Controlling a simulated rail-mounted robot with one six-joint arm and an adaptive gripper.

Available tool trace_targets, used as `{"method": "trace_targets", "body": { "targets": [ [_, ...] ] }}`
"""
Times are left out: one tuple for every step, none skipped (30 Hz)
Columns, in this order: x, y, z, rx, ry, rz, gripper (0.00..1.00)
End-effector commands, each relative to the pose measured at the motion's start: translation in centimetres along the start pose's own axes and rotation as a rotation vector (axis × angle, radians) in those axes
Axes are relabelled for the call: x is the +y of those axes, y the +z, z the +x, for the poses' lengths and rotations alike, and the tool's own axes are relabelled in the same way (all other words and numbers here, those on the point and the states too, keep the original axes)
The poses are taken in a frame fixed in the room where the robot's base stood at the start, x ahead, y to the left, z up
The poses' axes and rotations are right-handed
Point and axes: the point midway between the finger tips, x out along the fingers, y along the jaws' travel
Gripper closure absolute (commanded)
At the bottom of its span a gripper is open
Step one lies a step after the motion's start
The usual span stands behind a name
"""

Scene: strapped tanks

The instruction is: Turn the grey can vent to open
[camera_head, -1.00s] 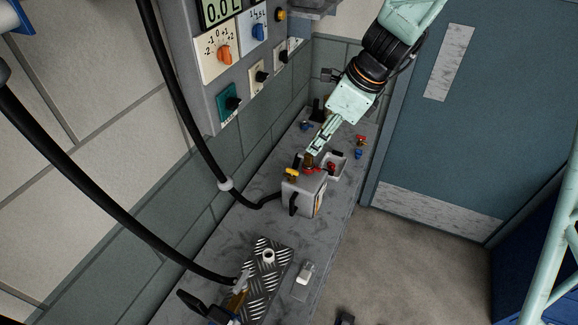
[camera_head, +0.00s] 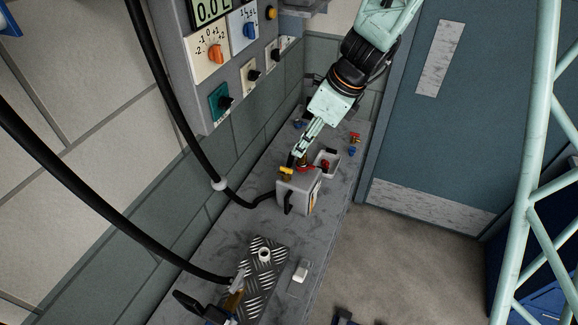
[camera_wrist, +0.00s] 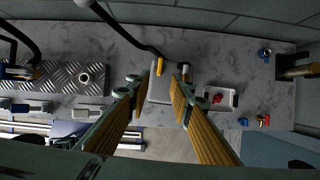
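The grey can (camera_head: 298,196) stands on the bench with a black handle on its side. My gripper (camera_head: 297,158) is just above the can's top, pointing down, near both parts. In the wrist view the can (camera_wrist: 159,91) lies between my two spread fingers (camera_wrist: 157,80), with the yellow lever (camera_wrist: 160,67) between the tips. The gripper is open and holds nothing.
A white tray (camera_head: 333,160) stands close behind the can. Small red and blue valves (camera_head: 354,140) lie beyond it. A black hose (camera_head: 190,140) runs to the can's left. A tread-plate box (camera_head: 262,279) stands in front, with bare bench between.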

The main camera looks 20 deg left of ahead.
Motion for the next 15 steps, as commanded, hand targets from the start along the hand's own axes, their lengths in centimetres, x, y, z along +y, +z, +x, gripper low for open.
{"method": "trace_targets", "body": {
  "targets": [
    [0.1, -0.1, 0.6, 0.001, 0.002, 0.000, 0.80],
    [0.1, -0.1, 0.9, 0.001, 0.002, 0.000, 0.80],
    [0.1, -0.1, 1.3, 0.001, 0.003, 0.001, 0.80],
    [0.1, -0.1, 1.7, 0.001, 0.002, 0.001, 0.80],
    [0.1, -0.1, 2.0, 0.001, 0.002, 0.001, 0.80],
    [0.1, -0.1, 2.5, 0.001, 0.002, 0.000, 0.80],
    [0.1, -0.1, 2.9, 0.001, 0.001, 0.000, 0.80],
    [0.0, -0.1, 3.2, 0.001, 0.001, 0.001, 0.80],
    [0.1, -0.1, 3.8, 0.001, 0.002, 0.001, 0.80],
    [0.1, -0.1, 4.1, 0.001, 0.002, 0.001, 0.80],
    [0.1, -0.1, 4.5, 0.001, 0.002, 0.001, 0.80],
    [0.1, -0.1, 5.0, 0.001, 0.002, 0.000, 0.80],
    [0.1, -0.1, 5.3, 0.001, 0.002, 0.000, 0.80],
    [0.1, -0.1, 5.7, 0.001, 0.002, 0.000, 0.80],
    [0.1, -0.1, 6.3, 0.001, 0.002, 0.001, 0.80]
  ]
}}
